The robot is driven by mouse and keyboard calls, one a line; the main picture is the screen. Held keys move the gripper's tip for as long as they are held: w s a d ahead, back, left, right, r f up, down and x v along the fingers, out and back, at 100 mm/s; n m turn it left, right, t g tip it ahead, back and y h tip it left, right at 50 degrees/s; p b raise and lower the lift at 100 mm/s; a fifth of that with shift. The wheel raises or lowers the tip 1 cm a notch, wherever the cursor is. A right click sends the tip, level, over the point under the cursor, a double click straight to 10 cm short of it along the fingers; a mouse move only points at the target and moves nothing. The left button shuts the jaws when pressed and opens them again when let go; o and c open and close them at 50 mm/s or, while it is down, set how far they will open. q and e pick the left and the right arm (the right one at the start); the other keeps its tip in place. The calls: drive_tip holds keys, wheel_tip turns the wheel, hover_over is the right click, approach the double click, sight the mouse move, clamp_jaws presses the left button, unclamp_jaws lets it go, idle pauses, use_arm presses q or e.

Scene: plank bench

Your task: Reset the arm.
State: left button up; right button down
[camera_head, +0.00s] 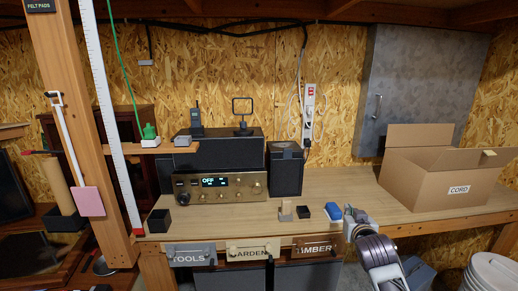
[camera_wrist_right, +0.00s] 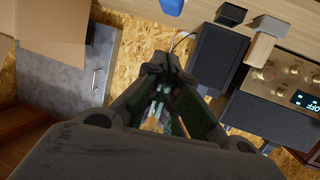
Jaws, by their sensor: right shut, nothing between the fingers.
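My right arm comes in from the lower right in the head view, with its gripper (camera_head: 350,219) at the bench's front edge, just right of the blue object (camera_head: 333,211). In the right wrist view the two dark fingers (camera_wrist_right: 166,66) come together at their tips, shut with nothing between them. The fingertips are small and partly hidden by my own wrist in the head view. My left gripper is in neither view.
A wooden post (camera_head: 80,130) stands at left. Bare bench lies between speaker and cardboard box.

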drive_tip(key=s+a+f+n+g+y, duration=0.1)
drive_tip(key=s+a+f+g, duration=0.15)
drive_tip(key=s+f, duration=0.45)
drive_tip(key=s+a+f+g, duration=0.1)
drive_tip(key=s+f+g, duration=0.2)
drive_tip(key=s+f, duration=0.4)
drive_tip(key=s+a+f+n+g+y, duration=0.1)
drive_tip(key=s+f+g, duration=0.1)
drive_tip(key=s+f, duration=0.35)
drive_tip(key=s+a+f+n+g, duration=0.1)
drive_tip(key=s+a+f+g, duration=0.1)
drive_tip(key=s, duration=0.6)
drive_tip(key=s+a+f+g+y, duration=0.1)
drive_tip(key=s+f+g, duration=0.15)
drive_tip(key=s, duration=0.35)
drive_tip(key=s+f, duration=0.2)
drive_tip(key=f, duration=1.5)
drive_tip(key=s+f, duration=0.2)
drive_tip(key=f, duration=1.5)
drive_tip(key=s+d+f+g, duration=0.1)
drive_tip(key=s+d+f, duration=0.1)
drive_tip(key=s+f, duration=0.7)
drive_tip(key=s+d+f+g, duration=0.1)
drive_tip(key=s+d+f, duration=0.1)
drive_tip(key=s+f, duration=0.7)
drive_tip(key=s, duration=0.3)
drive_tip(key=shift+f+n+h, duration=0.3)
drive_tip(key=shift+n, duration=0.1)
drive_tip(key=shift+s, duration=0.1)
